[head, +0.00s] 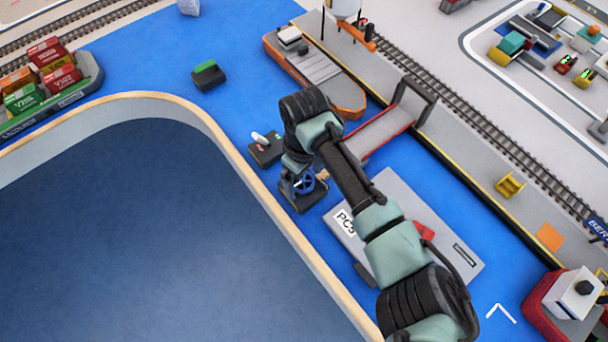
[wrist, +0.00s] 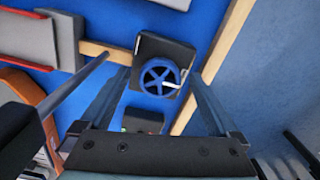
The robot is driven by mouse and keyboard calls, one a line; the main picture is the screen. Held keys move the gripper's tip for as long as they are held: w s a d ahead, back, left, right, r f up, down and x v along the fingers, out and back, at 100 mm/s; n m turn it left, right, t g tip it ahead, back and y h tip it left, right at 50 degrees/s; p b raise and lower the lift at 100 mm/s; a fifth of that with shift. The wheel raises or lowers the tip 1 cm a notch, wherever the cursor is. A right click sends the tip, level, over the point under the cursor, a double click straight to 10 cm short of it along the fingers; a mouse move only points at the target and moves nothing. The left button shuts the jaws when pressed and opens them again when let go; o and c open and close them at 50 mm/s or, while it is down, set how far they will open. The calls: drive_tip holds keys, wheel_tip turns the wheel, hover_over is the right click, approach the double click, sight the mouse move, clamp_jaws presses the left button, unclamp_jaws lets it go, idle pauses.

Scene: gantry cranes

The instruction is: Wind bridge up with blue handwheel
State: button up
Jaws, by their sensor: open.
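The blue handwheel (head: 306,183) sits on a black box (head: 303,201) beside the blue floor's curved wooden edge. In the wrist view the spoked wheel (wrist: 158,77) faces me, with a pale handle at its right side. My gripper (wrist: 159,74) is open, its two fingers pointing toward the wheel, one on each side in the picture. I cannot tell whether they touch it. In the head view my wrist partly hides the gripper, just above and left of the wheel. The bridge seems to be the grey, red-edged panel (head: 380,132) with a dark frame; its tilt is unclear.
A black box with a white lever (head: 266,148) stands close to the handwheel. A grey plate (head: 455,250) lies partly under my arm. An orange boat (head: 320,72) is behind the panel. A raised wooden-topped wall (head: 235,150) curves along the left.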

drive_tip(key=c, duration=1.4)
drive_tip(key=shift+o, duration=0.2)
